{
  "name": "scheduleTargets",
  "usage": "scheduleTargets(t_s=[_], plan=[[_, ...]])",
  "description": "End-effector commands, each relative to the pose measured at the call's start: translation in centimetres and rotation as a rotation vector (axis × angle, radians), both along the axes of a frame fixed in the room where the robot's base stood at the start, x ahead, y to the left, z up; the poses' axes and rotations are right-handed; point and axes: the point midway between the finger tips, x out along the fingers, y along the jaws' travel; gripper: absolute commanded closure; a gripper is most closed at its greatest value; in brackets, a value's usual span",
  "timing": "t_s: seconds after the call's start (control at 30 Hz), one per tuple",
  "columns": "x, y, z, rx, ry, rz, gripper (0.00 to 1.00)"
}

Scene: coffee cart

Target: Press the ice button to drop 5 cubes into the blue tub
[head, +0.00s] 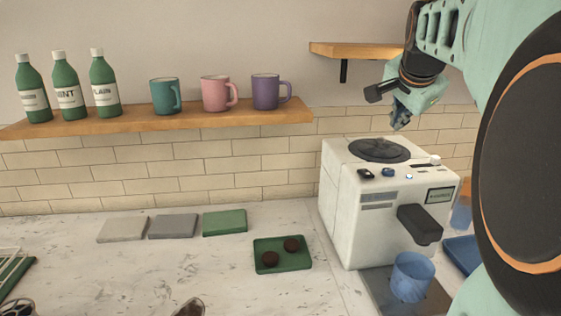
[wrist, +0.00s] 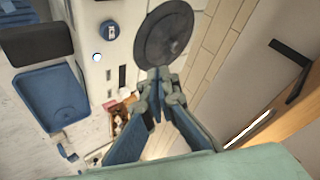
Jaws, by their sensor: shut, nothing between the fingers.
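The white machine (head: 350,215) stands on the counter, with a round black lid (head: 380,150) on top and a dark spout (head: 420,224) at the front. Its top has a dark blue knob (head: 388,172) and a small pale, bluish button (head: 409,177), also in the wrist view (wrist: 97,57). No label shows which is the ice button. A translucent blue tub (head: 412,277) stands below the spout; I cannot make out any cubes in it. My gripper (head: 400,122) is shut and empty, above the machine's back right. In the wrist view its fingertips (wrist: 158,76) appear beside the lid (wrist: 163,32).
A wooden shelf (head: 160,118) holds green bottles and three mugs. A small shelf (head: 355,50) is near my gripper. The left counter has free room.

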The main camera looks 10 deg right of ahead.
Motion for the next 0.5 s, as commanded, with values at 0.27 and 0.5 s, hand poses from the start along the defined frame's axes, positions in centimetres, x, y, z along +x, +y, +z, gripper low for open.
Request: scheduleTargets(t_s=[0.27, 0.5], plan=[[0.0, 0.0, -0.1, -0.001, 0.0, 0.002, 1.0], [0.0, 0.0, -1.6, -0.002, 0.0, 0.003, 1.0]])
